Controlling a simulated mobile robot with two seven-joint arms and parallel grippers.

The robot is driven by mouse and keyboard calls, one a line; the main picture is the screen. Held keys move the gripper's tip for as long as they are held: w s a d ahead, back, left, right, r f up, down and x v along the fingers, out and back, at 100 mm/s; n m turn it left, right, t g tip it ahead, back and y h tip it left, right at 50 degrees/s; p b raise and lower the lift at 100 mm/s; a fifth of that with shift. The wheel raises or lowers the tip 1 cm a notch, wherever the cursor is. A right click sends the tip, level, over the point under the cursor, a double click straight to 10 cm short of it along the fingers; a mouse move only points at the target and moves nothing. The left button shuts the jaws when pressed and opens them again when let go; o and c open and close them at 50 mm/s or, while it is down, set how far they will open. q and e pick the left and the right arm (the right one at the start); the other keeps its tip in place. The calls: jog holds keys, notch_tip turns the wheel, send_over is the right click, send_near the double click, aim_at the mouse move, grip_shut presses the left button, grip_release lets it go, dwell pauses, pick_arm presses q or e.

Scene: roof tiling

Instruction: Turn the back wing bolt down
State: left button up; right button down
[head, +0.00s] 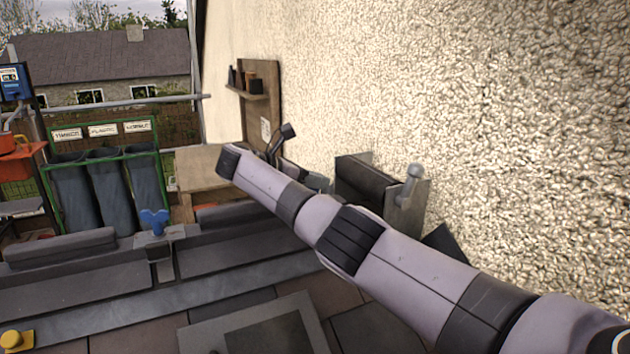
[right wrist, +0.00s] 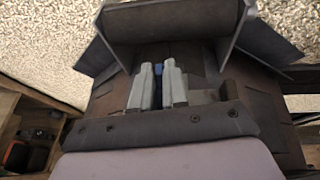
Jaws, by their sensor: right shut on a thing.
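A blue wing bolt (head: 153,222) stands on a grey metal bracket at the left of the head view, with no gripper at it. My right gripper (right wrist: 157,72) shows in the right wrist view with its two grey fingers close together. A small blue piece (right wrist: 159,67) shows between and behind the fingertips; it looks like the back wing bolt, mostly hidden by the fingers. The gripper is shut on it. In the head view my right arm reaches from the lower right toward the back, and it hides the fingers. My left gripper is not in view.
A rough pebbled wall (head: 500,110) rises close along the right. A dark box-like piece with a grey knobbed post (head: 411,185) stands against it. Dark roof tiles (head: 90,285) lie in front. A green rack with bins (head: 105,180) stands behind at the left.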

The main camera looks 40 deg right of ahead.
jog(key=shift+w+r, duration=0.1)
jog(key=shift+r, duration=0.35)
jog(key=c, duration=1.2)
grip_release()
jog(key=shift+f, duration=0.1)
jog(key=shift+b+v, duration=0.5)
jog(key=shift+v, duration=3.1)
